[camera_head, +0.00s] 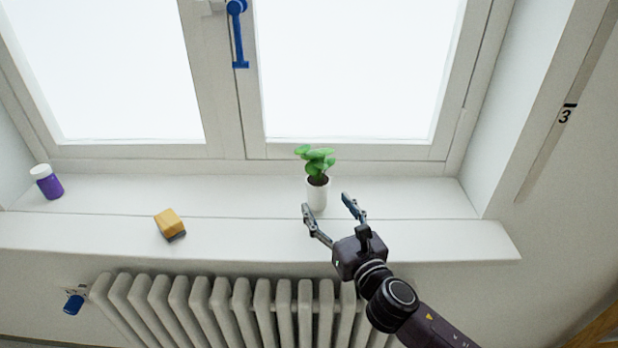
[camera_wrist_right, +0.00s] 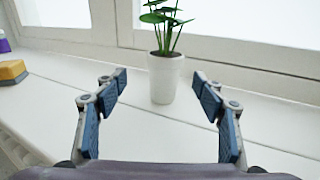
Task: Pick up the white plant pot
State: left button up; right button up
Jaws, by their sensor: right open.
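The white plant pot (camera_head: 317,196) stands upright on the windowsill in the head view, with a green plant (camera_head: 316,160) growing from it. In the right wrist view the pot (camera_wrist_right: 163,80) is ahead, between the two fingers in the picture and a little beyond their tips. My right gripper (camera_head: 328,205) is open and empty just in front of the pot; its fingers (camera_wrist_right: 160,85) are spread wide in the wrist view. I see no contact with the pot. My left gripper is not in view.
A yellow sponge (camera_head: 169,222) lies near the sill's front edge, left of the pot. A purple jar with a white lid (camera_head: 48,183) stands at the far left. The window frame (camera_head: 350,153) rises behind, and a radiator (camera_head: 230,305) is below. The sill (camera_head: 420,200) right of the pot is clear.

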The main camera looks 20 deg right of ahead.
aim_at(323, 192)
jog(key=shift+w, duration=0.95)
jog(key=w, duration=0.1)
jog(key=w+p, duration=0.1)
jog(key=w, duration=0.1)
jog(key=shift+d+r, duration=0.1)
jog(key=shift+r, duration=0.2)
jog(key=shift+w+f+p, duration=0.2)
jog(key=shift+w+p, duration=0.1)
jog(key=shift+w, duration=1.35)
jog(key=c, duration=1)
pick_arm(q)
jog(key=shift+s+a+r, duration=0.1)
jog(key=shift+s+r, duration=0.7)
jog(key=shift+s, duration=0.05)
pick_arm(e)
jog(key=c, duration=0.5)
